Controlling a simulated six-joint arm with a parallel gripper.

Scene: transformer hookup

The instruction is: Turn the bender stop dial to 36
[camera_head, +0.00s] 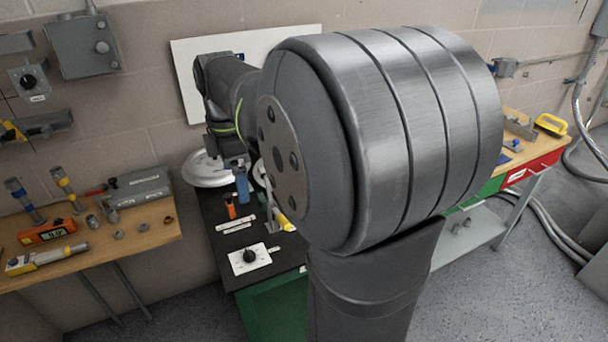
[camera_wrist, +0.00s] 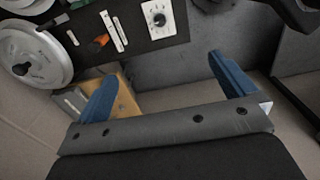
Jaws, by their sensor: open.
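The stop dial is a black round knob (camera_head: 249,256) on a white plate (camera_head: 262,263) with a scale around it. It lies on the black bench top near the front edge. In the wrist view the dial (camera_wrist: 159,19) shows at the top, on its white plate. The scale's figures are too small to read. My gripper (camera_wrist: 168,85) has two blue fingers spread wide with nothing between them. It is apart from the dial, which lies beyond the fingertips in the wrist view. In the head view a blue finger (camera_head: 241,182) shows above the bench's back part.
Two white label strips (camera_head: 234,227), an orange-handled tool (camera_head: 230,206) and a yellow tool (camera_head: 284,221) lie near the dial. A round metal bender wheel (camera_head: 207,170) is at the back. A wooden bench (camera_head: 142,244) with tools stands left. My arm hides the bench's right side.

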